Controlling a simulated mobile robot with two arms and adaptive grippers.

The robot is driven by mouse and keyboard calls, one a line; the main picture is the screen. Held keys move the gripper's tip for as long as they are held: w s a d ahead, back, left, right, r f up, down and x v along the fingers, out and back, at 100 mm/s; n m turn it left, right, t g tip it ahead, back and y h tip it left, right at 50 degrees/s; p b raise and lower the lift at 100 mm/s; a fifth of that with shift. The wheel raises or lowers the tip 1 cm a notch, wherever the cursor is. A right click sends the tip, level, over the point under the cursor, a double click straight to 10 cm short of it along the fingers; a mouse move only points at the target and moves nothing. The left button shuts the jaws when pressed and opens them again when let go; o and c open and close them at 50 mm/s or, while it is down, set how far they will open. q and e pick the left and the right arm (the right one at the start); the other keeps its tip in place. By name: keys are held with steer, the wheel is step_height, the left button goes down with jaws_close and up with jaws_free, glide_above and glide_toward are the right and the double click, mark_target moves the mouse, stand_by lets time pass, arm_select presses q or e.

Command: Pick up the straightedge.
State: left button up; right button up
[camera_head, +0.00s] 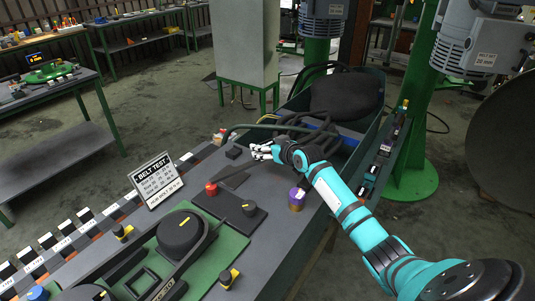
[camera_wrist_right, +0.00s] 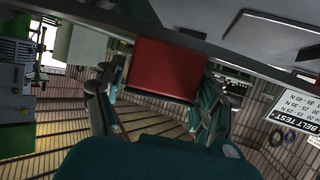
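My right gripper (camera_head: 260,152) is low over the far part of the bench, pointing left, apart from the strip. In the right wrist view my right gripper (camera_wrist_right: 155,108) has its fingers spread. A red rectangular face (camera_wrist_right: 165,68) shows between or beyond them; I cannot tell whether they touch it. My left gripper is not in view.
A small black block (camera_head: 233,153) sits left of the gripper. A dark plate with a red knob (camera_head: 211,188) and a purple-sided can (camera_head: 297,199) stand nearer. The BELT TEST sign (camera_head: 156,179) stands left. A tray with dark belts (camera_head: 310,127) lies beyond.

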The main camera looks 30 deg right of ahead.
steer(key=c, duration=1.4)
steer(key=shift+o, duration=0.2)
steer(key=shift+r, duration=0.15)
steer(key=shift+w+r, duration=0.1)
